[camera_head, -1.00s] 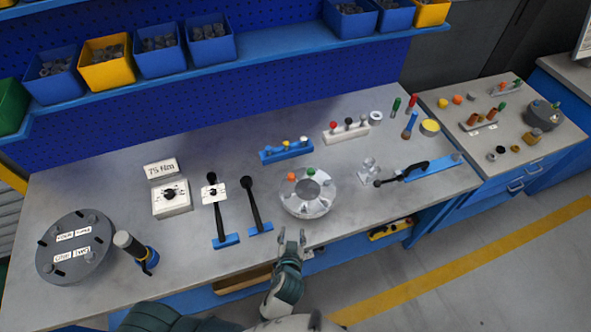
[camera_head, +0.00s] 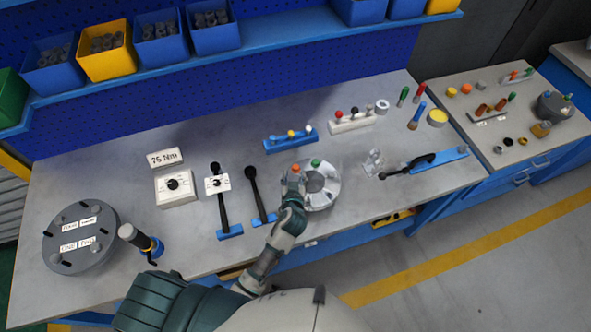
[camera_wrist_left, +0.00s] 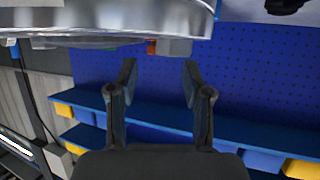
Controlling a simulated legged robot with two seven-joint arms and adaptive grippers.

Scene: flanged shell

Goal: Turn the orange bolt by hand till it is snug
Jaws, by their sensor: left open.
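The flanged shell (camera_head: 322,190) is a round silver part near the bench's front edge. The orange bolt (camera_head: 295,167) stands at its back left rim, with a green bolt (camera_head: 315,163) to its right. My left gripper (camera_head: 292,181) is at the shell's left side, close by the orange bolt. In the left wrist view, its two fingers (camera_wrist_left: 160,76) are apart with nothing between them. The orange bolt (camera_wrist_left: 152,47) shows there just beyond the fingertips, partly hidden by a grey block, under the shell's edge (camera_wrist_left: 100,20). My right gripper is not in view.
A blue rack (camera_head: 291,142) with small pieces stands behind the shell. Two black-handled levers (camera_head: 256,190) stand to the left. A clear part (camera_head: 373,162) and a black-handled tool (camera_head: 408,167) lie to the right. Bare bench lies between the shell and the rack.

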